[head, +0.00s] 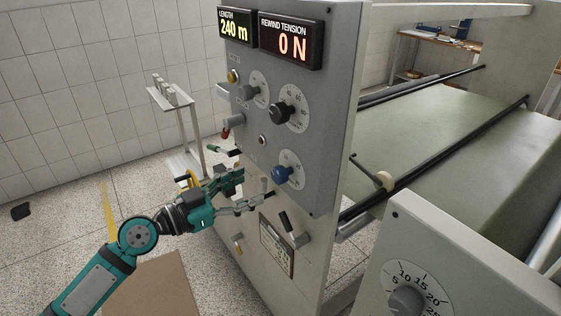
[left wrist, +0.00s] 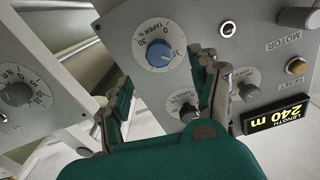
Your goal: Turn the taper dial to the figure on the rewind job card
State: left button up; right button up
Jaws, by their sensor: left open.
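The taper dial has a blue knob (head: 283,174) on a round white scale, low on the grey control panel (head: 325,110). In the left wrist view the blue knob (left wrist: 158,56) shows upside down, with "TAPER %" on its scale. A framed card (head: 276,248) is on the machine front below; its print is too small to read, and I cannot tell if it is the rewind job card. My left gripper (head: 250,192) is open and empty, left of and a little below the blue knob, apart from it. In the left wrist view its fingers (left wrist: 163,90) stand either side below the knob.
A red-tipped lever (head: 227,133) and black-handled lever (head: 287,224) stick out nearby. Another dial (head: 405,301) is at lower right.

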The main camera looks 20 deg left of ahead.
aim_at(275, 175)
pick_arm(q)
jog(key=p+x, duration=0.4)
jog(key=x, duration=0.5)
jog(key=shift+r, duration=0.1)
jog(key=shift+w+d, duration=0.2)
jog(key=shift+d, duration=0.05)
jog(key=shift+c, duration=0.4)
jog(key=c, duration=1.1)
